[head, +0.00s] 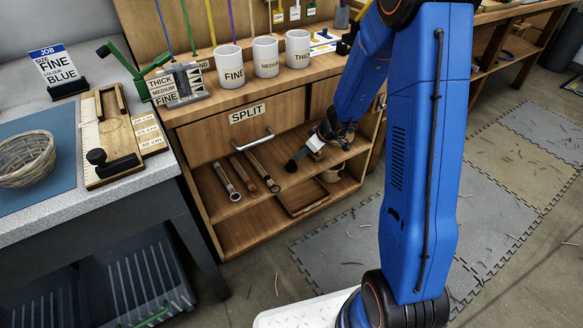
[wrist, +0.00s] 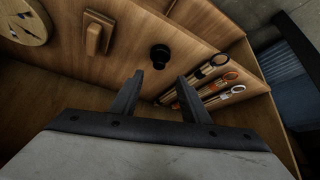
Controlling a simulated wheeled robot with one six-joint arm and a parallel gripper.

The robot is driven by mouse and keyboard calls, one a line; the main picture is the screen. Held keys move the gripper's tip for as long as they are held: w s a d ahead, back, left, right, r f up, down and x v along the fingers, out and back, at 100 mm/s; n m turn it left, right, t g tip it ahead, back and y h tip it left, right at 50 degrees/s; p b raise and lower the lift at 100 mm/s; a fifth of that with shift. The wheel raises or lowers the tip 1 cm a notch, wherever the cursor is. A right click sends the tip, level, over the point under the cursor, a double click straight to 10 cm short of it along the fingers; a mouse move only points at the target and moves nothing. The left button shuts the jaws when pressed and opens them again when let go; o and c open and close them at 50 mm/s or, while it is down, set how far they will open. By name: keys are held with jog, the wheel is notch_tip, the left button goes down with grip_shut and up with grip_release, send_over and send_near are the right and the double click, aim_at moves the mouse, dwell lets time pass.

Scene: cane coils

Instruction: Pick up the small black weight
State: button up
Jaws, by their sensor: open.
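The small black weight (wrist: 160,54) is a dark round knob on the wooden shelf in the wrist view. It lies just beyond the gap between my fingertips, apart from them. In the head view a dark round shape that looks like the weight (head: 291,166) shows on the shelf below the SPLIT drawer. My gripper (wrist: 160,78) is open and empty, with both dark fingers spread. In the head view my gripper (head: 304,153) reaches into the shelf opening from the right, close to the weight; its fingertips are hard to make out there.
The SPLIT drawer (head: 246,116) is above. A dark knob (head: 96,156) sits on the wooden board at left.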

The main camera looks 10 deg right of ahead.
aim_at(292, 161)
jog(key=shift+x, duration=4.4)
jog(key=shift+w+d, duration=0.1)
jog(key=shift+r, duration=0.1)
grip_shut()
